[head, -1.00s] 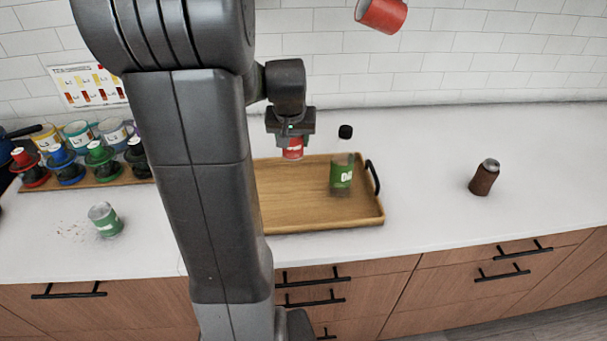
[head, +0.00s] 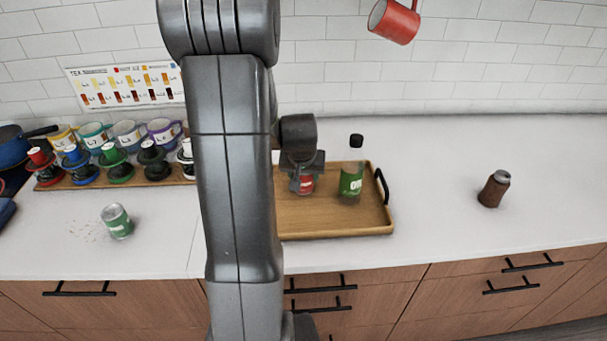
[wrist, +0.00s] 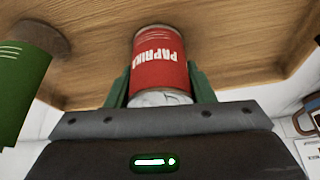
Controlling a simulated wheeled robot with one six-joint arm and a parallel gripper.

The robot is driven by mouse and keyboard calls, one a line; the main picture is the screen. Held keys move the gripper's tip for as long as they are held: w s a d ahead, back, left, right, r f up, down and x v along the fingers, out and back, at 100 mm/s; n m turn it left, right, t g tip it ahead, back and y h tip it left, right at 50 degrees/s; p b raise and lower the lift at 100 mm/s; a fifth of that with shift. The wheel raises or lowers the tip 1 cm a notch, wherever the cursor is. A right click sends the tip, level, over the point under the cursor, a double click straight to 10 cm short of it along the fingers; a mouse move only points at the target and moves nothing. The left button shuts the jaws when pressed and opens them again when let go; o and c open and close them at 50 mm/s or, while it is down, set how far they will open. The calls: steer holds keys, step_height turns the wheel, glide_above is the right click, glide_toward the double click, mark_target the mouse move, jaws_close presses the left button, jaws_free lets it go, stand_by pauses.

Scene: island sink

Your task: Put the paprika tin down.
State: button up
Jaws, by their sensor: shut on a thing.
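The red paprika tin (wrist: 160,62) is between the fingers of my gripper (wrist: 160,85), which is shut on it. In the head view the tin (head: 306,184) is in my gripper (head: 303,178), over the wooden tray (head: 335,222). Whether it touches the tray floor I cannot tell. My arm hides the tray's left part.
A green oil bottle (head: 351,182) with a black cap stands in the tray, right of the tin. A brown jar (head: 494,189) stands farther right. A red mug (head: 394,21) is high up. Counter right of the tray is mostly clear.

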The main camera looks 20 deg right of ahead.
steer(key=shift+f, duration=0.1)
steer(key=o, duration=1)
steer(key=shift+s+r, duration=0.1)
steer(key=shift+r, duration=0.55)
steer(key=v, duration=1.1)
steer(key=shift+b, duration=0.3)
